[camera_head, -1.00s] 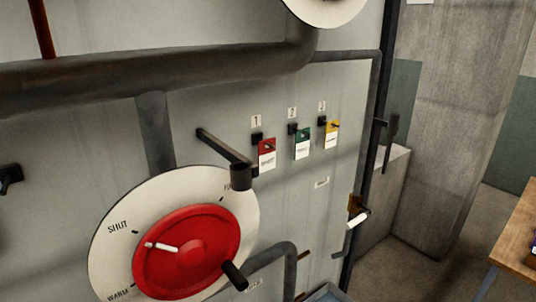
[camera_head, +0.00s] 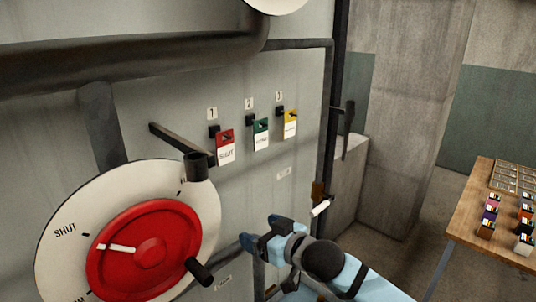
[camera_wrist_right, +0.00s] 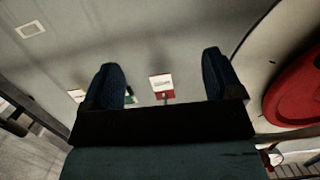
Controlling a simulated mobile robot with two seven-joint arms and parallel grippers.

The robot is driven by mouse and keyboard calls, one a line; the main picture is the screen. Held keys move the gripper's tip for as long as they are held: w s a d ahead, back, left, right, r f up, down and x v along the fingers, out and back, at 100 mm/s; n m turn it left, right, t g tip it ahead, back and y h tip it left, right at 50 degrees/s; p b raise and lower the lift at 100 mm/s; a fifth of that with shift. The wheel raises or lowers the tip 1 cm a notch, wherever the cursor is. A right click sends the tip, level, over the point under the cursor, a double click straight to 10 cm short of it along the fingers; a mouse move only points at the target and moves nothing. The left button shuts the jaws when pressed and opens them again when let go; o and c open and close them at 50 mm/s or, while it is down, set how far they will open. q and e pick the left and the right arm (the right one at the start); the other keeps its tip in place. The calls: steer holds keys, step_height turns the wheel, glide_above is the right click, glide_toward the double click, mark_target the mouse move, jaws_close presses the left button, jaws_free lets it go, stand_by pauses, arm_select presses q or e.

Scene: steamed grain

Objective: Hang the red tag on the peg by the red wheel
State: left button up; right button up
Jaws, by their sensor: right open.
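The red tag (camera_head: 226,147) with a white lower half hangs on the panel under the number 1. In the right wrist view the red tag (camera_wrist_right: 162,87) shows between my open fingers, farther off and not touched. The red wheel (camera_head: 150,249) sits on a white dial at the lower left. A dark bar with a cylindrical end (camera_head: 196,166) sticks out above the wheel; I cannot tell whether it is the peg. My right gripper (camera_head: 262,233) is open and empty, below and right of the tag. My left gripper is not in view.
A green tag (camera_head: 261,134) and a yellow tag (camera_head: 290,124) hang to the right of the red one. A thick pipe (camera_head: 150,58) crosses above. A wooden table (camera_head: 470,225) with small boxes stands at the right.

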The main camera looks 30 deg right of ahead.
steer(key=t, duration=0.2)
glide_toward(225, 132)
steer(key=v, duration=0.4)
steer(key=p+x, duration=0.2)
steer(key=x, duration=1)
steer(key=shift+w, duration=0.25)
steer(key=shift+w+a, duration=0.2)
steer(key=shift+w, duration=0.2)
steer(key=c, duration=1)
steer(key=o, duration=1)
